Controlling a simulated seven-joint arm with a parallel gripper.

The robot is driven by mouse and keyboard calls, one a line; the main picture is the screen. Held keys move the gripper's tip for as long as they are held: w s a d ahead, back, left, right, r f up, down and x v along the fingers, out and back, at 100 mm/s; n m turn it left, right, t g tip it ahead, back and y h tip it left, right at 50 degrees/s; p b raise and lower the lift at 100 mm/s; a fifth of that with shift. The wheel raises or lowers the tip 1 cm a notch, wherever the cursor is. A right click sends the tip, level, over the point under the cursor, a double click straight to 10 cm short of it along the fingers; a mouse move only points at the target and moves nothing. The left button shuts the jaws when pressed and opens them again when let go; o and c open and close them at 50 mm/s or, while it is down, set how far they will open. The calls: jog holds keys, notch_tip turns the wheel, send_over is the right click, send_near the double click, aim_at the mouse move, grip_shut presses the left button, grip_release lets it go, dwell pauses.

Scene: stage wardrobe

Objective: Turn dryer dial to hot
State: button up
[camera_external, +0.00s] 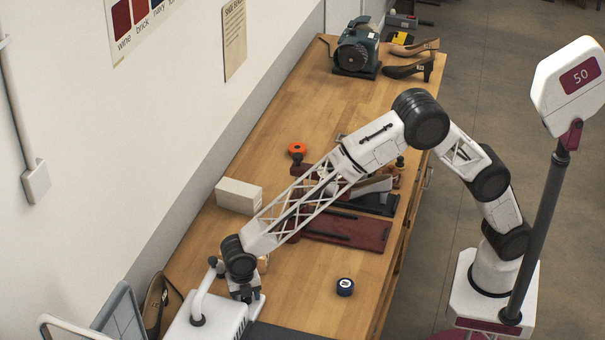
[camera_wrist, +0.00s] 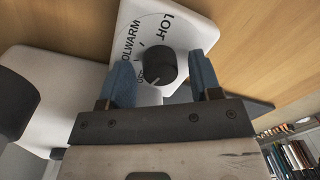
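The dryer (camera_external: 182,328) is a white box with a curved white handle-like pipe, at the bottom left of the external view. In the wrist view its white panel (camera_wrist: 190,30) carries a round black dial (camera_wrist: 155,68) with curved lettering around it, including WARM and HOT. A pale pointer mark on the dial faces the lower left in the picture, towards lettering I cannot fully read, away from HOT. My gripper (camera_wrist: 165,83) has its blue fingers apart, one on each side of the dial, with visible gaps. In the external view my gripper (camera_external: 246,293) is at the dryer's right end; the dial is hidden there.
A white box (camera_external: 239,196), a dark round tin (camera_external: 345,287) and a dark red flat piece (camera_external: 345,232) lie on the wooden table (camera_external: 310,275). A green motor (camera_external: 357,47) and shoes (camera_external: 408,70) stand at the far end. A wall runs along the left.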

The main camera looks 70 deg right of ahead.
jog(key=c, duration=0.8)
